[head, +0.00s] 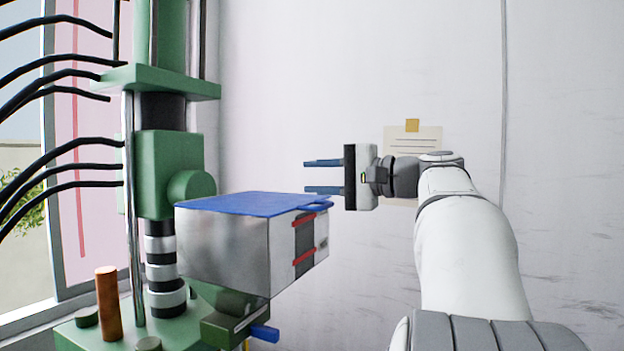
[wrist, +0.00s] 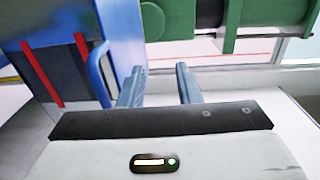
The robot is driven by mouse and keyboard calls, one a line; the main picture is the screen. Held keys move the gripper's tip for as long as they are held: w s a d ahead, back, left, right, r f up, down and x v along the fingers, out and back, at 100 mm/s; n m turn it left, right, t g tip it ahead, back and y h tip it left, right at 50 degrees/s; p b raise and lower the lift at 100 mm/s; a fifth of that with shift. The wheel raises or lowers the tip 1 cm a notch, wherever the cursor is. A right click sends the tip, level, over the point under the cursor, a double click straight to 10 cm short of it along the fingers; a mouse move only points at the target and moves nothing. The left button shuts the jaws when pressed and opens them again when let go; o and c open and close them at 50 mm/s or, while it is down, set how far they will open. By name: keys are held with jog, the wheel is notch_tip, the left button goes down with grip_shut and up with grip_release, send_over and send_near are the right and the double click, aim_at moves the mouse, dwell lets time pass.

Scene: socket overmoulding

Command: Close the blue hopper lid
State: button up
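The blue hopper lid (head: 250,205) lies flat across the top of the grey metal hopper (head: 225,245) in the head view, with no gap that I can see. Its blue handle (head: 318,203) sticks out at the right end. In the wrist view the lid (wrist: 120,35) and its curved handle (wrist: 97,75) show left of the fingers, beside the hopper side (wrist: 45,65). My gripper (head: 306,176) is open and empty, its two blue fingers apart, just above and right of the handle end. The fingers also show in the wrist view (wrist: 159,72). I see no contact with the lid.
A green machine column (head: 165,160) stands behind and left of the hopper, with black hoses (head: 60,150) at far left. An orange cylinder (head: 108,305) stands on its base. A notice (head: 412,140) is on the white wall.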

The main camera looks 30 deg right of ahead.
jog(key=b+v, duration=0.1)
jog(key=v, duration=0.5)
jog(key=shift+s+d, duration=0.25)
jog(key=shift+s, duration=0.1)
